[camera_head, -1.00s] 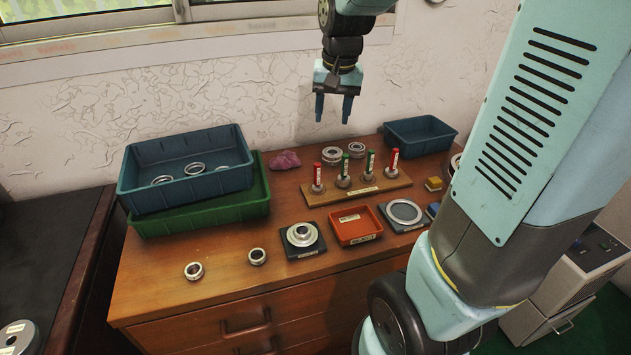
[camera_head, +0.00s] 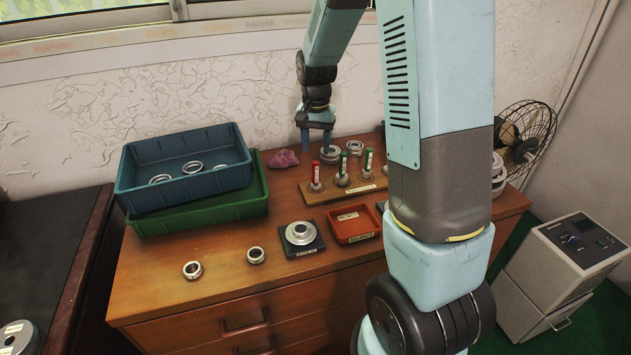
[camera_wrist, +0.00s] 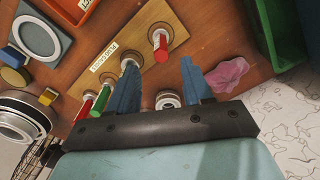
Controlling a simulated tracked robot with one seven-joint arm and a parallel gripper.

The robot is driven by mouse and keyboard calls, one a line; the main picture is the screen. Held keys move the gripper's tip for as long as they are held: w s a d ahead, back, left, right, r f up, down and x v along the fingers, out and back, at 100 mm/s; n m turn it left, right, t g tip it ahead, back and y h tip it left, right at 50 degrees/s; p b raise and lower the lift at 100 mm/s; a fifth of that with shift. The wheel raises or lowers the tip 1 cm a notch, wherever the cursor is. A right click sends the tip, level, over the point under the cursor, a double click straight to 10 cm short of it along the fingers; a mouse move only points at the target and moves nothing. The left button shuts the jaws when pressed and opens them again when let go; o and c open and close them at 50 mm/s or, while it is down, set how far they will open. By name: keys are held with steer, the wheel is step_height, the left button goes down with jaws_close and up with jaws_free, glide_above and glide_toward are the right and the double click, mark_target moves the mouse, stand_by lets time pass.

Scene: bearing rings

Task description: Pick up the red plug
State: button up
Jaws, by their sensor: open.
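A red plug (camera_head: 316,174) stands upright at the left end of a wooden plug board (camera_head: 335,193); it also shows in the wrist view (camera_wrist: 160,46). Two green plugs (camera_head: 343,164) (camera_head: 368,162) stand to its right in the head view. A second red plug (camera_wrist: 83,106) shows in the wrist view; my arm hides it in the head view. My gripper (camera_head: 315,148) is open and empty, fingers pointing down, above and behind the left part of the board. In the wrist view the near red plug lies just beyond the gap between my fingertips (camera_wrist: 158,63).
Bearing rings (camera_head: 355,147) stand behind the board beside a pink cloth (camera_head: 284,159). A blue bin (camera_head: 185,190) sits on a green bin (camera_head: 200,217) at left. A red tray (camera_head: 354,226) and a bearing on a dark pad (camera_head: 318,246) lie in front.

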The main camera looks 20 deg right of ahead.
mark_target(316, 184)
steer(key=f, duration=0.9)
steer(key=shift+w+f, duration=0.2)
steer(key=shift+f, duration=0.2)
jaws_close()
